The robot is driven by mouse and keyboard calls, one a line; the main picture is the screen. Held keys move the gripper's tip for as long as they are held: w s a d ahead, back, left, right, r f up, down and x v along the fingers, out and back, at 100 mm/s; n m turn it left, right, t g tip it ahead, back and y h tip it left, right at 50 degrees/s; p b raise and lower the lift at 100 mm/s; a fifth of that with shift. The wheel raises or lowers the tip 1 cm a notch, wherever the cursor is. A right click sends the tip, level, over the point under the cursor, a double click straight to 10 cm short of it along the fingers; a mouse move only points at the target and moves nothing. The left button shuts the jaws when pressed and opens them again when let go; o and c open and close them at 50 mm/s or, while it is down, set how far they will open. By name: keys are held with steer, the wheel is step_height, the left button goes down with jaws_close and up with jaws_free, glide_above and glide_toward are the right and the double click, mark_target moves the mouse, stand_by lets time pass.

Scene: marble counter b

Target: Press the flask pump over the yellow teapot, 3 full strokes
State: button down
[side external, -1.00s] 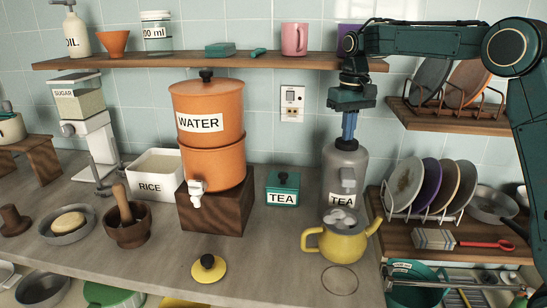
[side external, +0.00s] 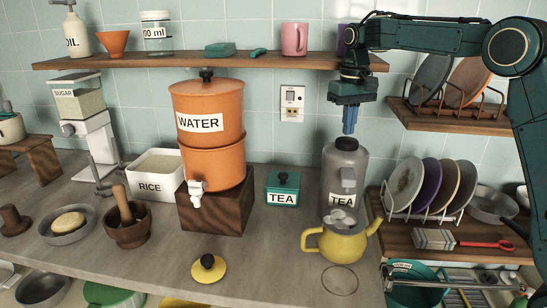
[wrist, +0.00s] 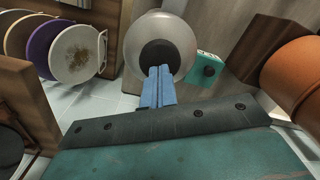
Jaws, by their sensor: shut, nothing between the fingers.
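The grey flask (side external: 345,175) with a TEA label stands upright on the counter, its dark pump top (side external: 347,144) showing. In the wrist view the flask (wrist: 180,32) and its dark round top (wrist: 160,55) lie just beyond my fingertips. The yellow teapot (side external: 343,246) stands open in front of the flask, under its spout, with pale lumps showing in its mouth. Its yellow lid (side external: 208,268) lies apart on the counter to the left. My gripper (side external: 349,128) is shut and empty, pointing down just above the pump top, with a small gap.
An orange water dispenser (side external: 207,130) on a wooden block and a teal tea box (side external: 283,188) stand left of the flask. A plate rack (side external: 428,195) stands close on the right. The wooden shelf (side external: 215,61) runs behind my gripper. Bare counter lies between teapot and lid.

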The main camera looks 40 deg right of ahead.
mark_target(347, 140)
steer(key=shift+f, duration=1.6)
steer(key=shift+r, duration=1.6)
steer(key=shift+r, duration=0.1)
step_height(347, 140, up, 6)
steer(key=shift+f, duration=0.1)
stand_by(0.6)
